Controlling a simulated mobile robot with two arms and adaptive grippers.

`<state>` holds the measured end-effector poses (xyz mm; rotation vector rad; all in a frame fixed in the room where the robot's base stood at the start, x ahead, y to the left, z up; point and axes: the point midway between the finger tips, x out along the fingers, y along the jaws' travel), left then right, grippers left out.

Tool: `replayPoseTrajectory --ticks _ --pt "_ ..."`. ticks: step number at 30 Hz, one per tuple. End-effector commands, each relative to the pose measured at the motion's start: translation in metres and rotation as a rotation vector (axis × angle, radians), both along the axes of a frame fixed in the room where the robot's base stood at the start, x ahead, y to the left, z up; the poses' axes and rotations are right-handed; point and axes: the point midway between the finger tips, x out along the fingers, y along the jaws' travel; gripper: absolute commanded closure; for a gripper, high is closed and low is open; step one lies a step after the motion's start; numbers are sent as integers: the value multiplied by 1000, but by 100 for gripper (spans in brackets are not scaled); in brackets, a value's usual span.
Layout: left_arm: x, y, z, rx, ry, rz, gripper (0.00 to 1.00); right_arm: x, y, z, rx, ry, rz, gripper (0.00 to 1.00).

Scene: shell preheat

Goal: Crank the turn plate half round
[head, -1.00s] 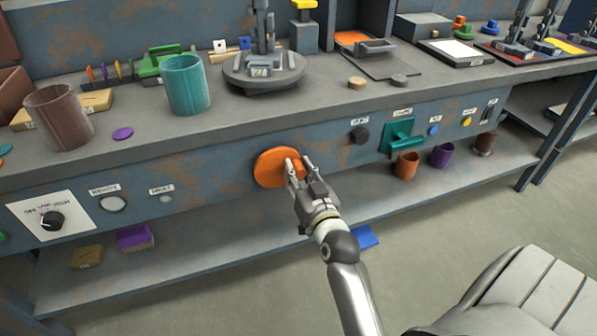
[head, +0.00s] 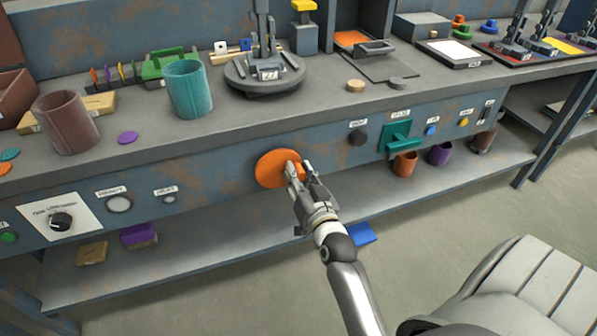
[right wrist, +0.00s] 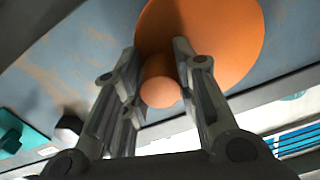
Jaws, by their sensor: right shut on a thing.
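The orange crank disc (head: 272,168) is mounted on the front panel of the bench, with a round orange knob (right wrist: 161,88) standing out from it. My right gripper (head: 291,170) is at the right part of the disc. In the right wrist view its two fingers (right wrist: 158,75) are on either side of the knob, shut on it. The round grey turn plate (head: 264,80) lies on the bench top above, carrying a dark upright fixture and a small white label. My left gripper is not in view.
A teal cup (head: 188,90) and a brown cup (head: 66,122) stand on the bench top left of the plate. A teal lever (head: 399,136) and a dark knob (head: 358,136) are on the panel to the right. A lower shelf (head: 210,240) runs beneath.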

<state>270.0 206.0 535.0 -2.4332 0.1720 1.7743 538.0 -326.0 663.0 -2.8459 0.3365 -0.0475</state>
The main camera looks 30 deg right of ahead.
Motion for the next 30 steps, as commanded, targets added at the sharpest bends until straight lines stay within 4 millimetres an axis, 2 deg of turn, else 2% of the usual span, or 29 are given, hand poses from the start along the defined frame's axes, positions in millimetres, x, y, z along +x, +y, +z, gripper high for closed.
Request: replayPoseTrajectory --ticks 4,5,10,21,30 --pt "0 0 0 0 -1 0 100 0 0 -1 0 1 0 96" --pt "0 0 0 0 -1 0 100 0 0 -1 0 1 0 71" --pt "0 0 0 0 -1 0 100 0 0 -1 0 1 0 51" --pt "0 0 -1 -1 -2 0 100 -4 1 -1 0 2 0 51" --pt "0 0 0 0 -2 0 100 -41 10 -2 -1 4 0 51"
